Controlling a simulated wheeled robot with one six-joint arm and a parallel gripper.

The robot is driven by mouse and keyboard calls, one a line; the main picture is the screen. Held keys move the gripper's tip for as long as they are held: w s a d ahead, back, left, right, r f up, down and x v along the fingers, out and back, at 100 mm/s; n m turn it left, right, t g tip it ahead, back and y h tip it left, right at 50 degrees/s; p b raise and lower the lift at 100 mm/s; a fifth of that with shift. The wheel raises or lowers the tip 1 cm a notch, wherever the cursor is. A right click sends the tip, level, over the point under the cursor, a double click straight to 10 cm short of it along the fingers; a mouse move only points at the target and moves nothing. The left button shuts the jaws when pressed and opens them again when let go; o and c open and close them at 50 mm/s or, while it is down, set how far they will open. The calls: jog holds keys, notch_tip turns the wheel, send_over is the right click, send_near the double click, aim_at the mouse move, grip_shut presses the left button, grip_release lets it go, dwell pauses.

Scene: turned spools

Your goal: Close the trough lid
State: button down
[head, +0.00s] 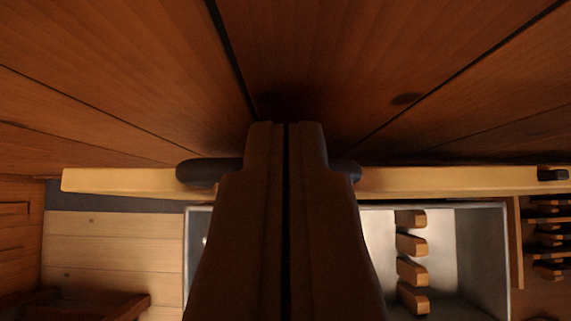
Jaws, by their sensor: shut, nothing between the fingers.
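My gripper (287,125) is in the middle of the head view, its two dark brown fingers shut together with only a thin dark seam between them. A pale wooden bar-like edge (450,180) runs across the view behind the fingers and looks like the lid seen edge-on. A dark rounded handle (207,171) on it shows on both sides of my fingers, its middle hidden by them. I cannot tell whether the fingers touch it. Below the edge is a grey metal trough (480,250), its inside visible, with several wooden pieces (411,243) in it. My gripper hides the trough's middle.
Dark wooden boards (330,60) fill the upper half. A pale planked surface (110,240) lies left of the trough, with a brown wooden frame (85,306) at lower left. Several stacked wooden pieces (550,235) are at the right edge. A small dark fitting (552,174) sits on the pale edge's right end.

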jog(key=shift+x, duration=0.9)
jog(key=shift+s, duration=0.15)
